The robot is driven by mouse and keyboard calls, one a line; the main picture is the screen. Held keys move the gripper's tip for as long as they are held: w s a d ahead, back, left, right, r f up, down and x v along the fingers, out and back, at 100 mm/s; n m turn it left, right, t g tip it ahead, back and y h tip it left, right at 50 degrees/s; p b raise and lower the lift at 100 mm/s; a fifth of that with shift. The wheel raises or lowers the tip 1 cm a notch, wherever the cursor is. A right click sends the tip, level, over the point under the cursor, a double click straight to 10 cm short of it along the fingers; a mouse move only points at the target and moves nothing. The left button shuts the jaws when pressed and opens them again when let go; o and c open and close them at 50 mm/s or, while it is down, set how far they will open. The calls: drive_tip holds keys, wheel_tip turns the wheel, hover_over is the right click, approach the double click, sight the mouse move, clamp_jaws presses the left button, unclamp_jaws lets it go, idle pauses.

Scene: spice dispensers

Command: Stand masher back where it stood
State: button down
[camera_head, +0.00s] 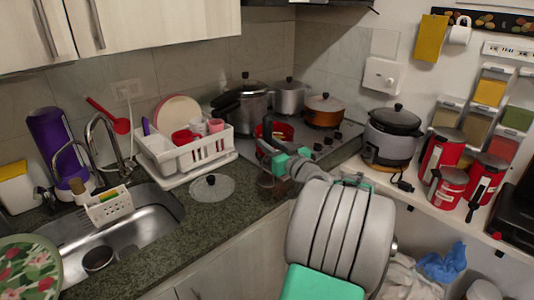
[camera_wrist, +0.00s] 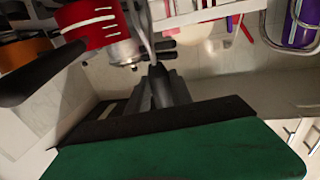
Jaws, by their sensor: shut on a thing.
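My gripper (camera_head: 268,147) is over the counter by the stove, in front of the red pot (camera_head: 281,130). In the wrist view its dark fingers (camera_wrist: 160,84) are closed together on a thin grey metal piece, which looks like the masher (camera_wrist: 149,32). Only a narrow part of the masher shows beyond the fingertips; its ends are hidden or out of view. In the head view I cannot clearly make out the masher beside the gripper and the pot.
A white dish rack (camera_head: 187,155) and a glass lid (camera_head: 212,187) lie left of my gripper. The sink (camera_head: 150,213) is farther left. A rice cooker (camera_head: 392,135) and red canisters (camera_head: 441,153) stand to the right. Bare counter shows in front of the lid.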

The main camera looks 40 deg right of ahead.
drive_tip(key=shift+w+f, duration=0.2)
drive_tip(key=shift+f, duration=0.8)
drive_tip(key=shift+w+f, duration=0.2)
drive_tip(key=shift+f, duration=0.75)
drive_tip(key=shift+f, duration=0.2)
drive_tip(key=c, duration=1.1)
unclamp_jaws()
drive_tip(key=shift+c, duration=0.2)
drive_tip(key=shift+r, duration=0.1)
drive_tip(key=shift+r, duration=0.15)
drive_tip(key=s+a+b, duration=0.2)
drive_tip(key=s, duration=1)
